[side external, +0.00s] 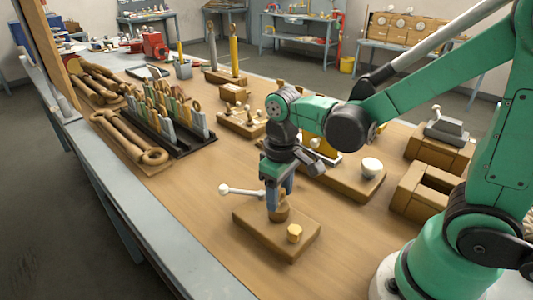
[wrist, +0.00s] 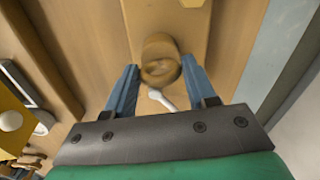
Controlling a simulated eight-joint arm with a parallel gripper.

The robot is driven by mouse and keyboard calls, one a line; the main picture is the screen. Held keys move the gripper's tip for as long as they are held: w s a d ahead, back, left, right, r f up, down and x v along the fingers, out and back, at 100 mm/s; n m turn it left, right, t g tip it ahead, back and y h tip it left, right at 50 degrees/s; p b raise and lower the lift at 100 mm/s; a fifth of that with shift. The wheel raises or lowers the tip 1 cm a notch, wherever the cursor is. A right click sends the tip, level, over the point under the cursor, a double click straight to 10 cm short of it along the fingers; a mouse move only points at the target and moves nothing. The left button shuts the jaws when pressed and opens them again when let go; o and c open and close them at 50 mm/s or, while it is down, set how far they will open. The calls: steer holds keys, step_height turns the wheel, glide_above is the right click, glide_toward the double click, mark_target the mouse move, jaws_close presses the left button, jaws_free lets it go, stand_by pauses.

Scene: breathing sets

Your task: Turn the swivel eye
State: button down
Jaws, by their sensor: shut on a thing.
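The swivel eye is a brown, rounded wooden piece (side external: 281,213) standing on a wooden block base (side external: 262,232) in the side view. In the wrist view its ring-like top (wrist: 160,68) sits between the two blue fingers. My gripper (side external: 277,204) points down over it, shut on it from both sides. A pale rod with a white ball end (side external: 224,189) sticks out to the left at finger height; in the wrist view a pale rod (wrist: 160,97) lies close to the ring. The fingers partly hide the eye in the side view.
A small yellow-tan knob (side external: 294,233) stands on the same base. Behind is a board with a white round knob (side external: 372,167). A dark rack of colored upright pieces (side external: 170,125) stands at the left.

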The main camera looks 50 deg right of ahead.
steer(key=n, duration=0.4)
steer(key=shift+n, duration=0.3)
steer(key=n, duration=0.3)
steer(key=shift+n, duration=0.3)
steer(key=n, duration=0.4)
steer(key=shift+n, duration=0.3)
steer(key=n, duration=0.3)
steer(key=shift+n, duration=0.3)
steer(key=n, duration=1.1)
steer(key=shift+n, duration=2.3)
